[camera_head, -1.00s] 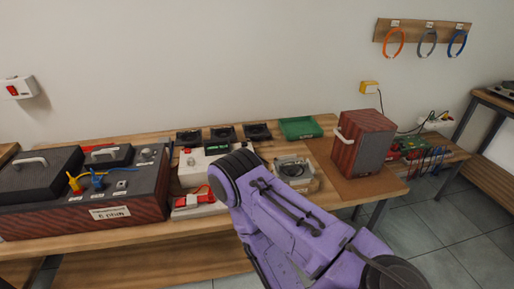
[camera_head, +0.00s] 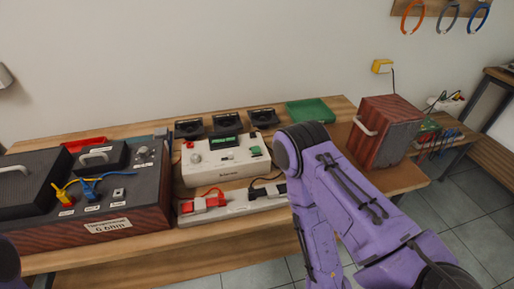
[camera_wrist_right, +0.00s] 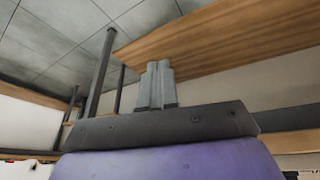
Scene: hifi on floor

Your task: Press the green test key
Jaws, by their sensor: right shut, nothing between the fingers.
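The white tester box (camera_head: 224,165) stands on the wooden bench in the head view. A green key (camera_head: 254,151) shows on the right of its top, and a green display (camera_head: 225,141) at its back edge. A round knob (camera_head: 196,158) is on its left. My right arm comes in at the lower right, with its bulky link just right of the tester. My right gripper is out of sight in the head view. In the right wrist view its fingers (camera_wrist_right: 156,84) are shut together and empty, with the bench underside beyond. My left gripper is not in view.
A dark red-sided box (camera_head: 105,200) with yellow and blue leads is at left. A strip with red and black clips (camera_head: 235,204) lies in front of the tester. Black trays (camera_head: 188,130) and a green tray (camera_head: 310,111) stand behind. A wooden speaker (camera_head: 385,132) is at right.

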